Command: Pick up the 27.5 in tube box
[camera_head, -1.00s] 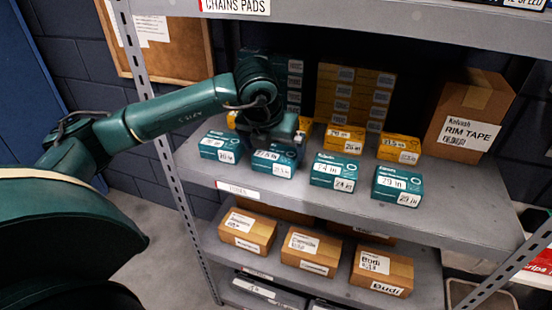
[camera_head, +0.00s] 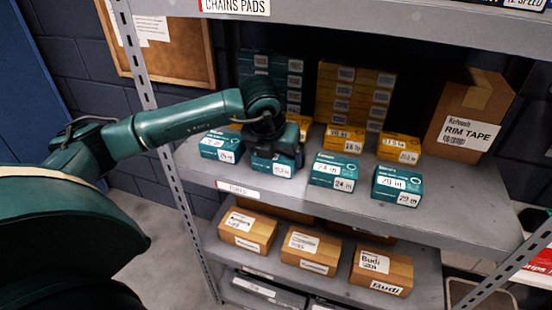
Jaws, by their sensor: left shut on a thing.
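The 27.5 in tube box (camera_head: 272,169) is a teal box in the front row of the grey shelf, second from the left. Its top is mostly hidden by my left gripper (camera_head: 276,155), which reaches down onto it from above and is shut on it. The box looks level and still at shelf height; I cannot tell whether it touches the shelf. Its front label is too blurred to read. My right gripper is not in view.
A teal box (camera_head: 221,148) stands close on the left. The teal 24 in box (camera_head: 335,172) and 29 in box (camera_head: 397,186) stand to the right. Yellow boxes (camera_head: 399,149) are behind. The upper shelf (camera_head: 380,22) hangs above, and a metal post (camera_head: 150,100) stands left.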

